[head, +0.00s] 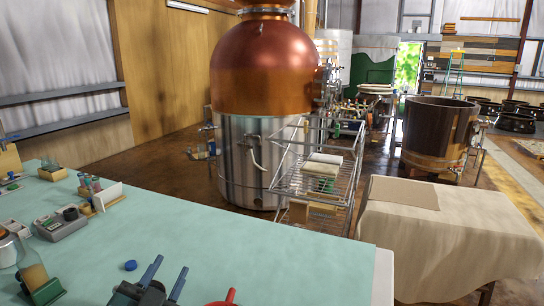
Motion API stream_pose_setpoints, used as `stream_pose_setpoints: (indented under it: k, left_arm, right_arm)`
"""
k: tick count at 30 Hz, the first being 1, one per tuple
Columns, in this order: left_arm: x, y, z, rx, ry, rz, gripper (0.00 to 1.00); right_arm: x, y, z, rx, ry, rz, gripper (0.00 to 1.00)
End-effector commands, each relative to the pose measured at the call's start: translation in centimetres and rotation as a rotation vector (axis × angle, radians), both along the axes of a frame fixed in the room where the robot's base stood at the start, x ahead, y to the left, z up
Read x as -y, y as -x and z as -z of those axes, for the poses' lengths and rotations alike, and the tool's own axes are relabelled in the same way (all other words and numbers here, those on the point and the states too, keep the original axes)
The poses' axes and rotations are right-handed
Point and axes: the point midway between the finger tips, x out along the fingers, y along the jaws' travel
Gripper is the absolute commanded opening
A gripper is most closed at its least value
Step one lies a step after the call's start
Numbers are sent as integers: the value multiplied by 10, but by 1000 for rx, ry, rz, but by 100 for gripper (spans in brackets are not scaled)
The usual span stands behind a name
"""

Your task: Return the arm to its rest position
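My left gripper (168,266) is at the bottom of the head view, above the near part of the green-topped table (290,250). Its two blue-grey fingers stand apart with nothing visible between them. A small blue round cap (130,265) lies on the table just left of the fingers. A glass jar with amber contents (32,272) is at the lower left, beside a dark green holder (45,291). My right gripper is out of view.
A red object (224,301), cut off by the bottom edge, is right of the gripper. A grey device (62,224) and small racks crowd the table's left side. The table's middle and right are clear. Beyond stand a wire cart (285,184) and a cloth-covered table (455,235).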

Motion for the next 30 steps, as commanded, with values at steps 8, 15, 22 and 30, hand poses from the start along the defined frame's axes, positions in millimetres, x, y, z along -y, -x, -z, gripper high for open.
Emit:
stream_pose_setpoints:
  k: [8,15,22,30]
  left_arm:
    - [-35,93,141,-712,171,-227,36]
    - [-33,163,187,-1049,212,-262,36]
    - [-25,223,209,-1306,235,-259,36]
    - [-12,211,227,-1236,254,-194,36]
  right_arm:
    - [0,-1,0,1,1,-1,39]
    - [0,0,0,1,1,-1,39]
    - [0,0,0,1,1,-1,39]
    - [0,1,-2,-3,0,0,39]
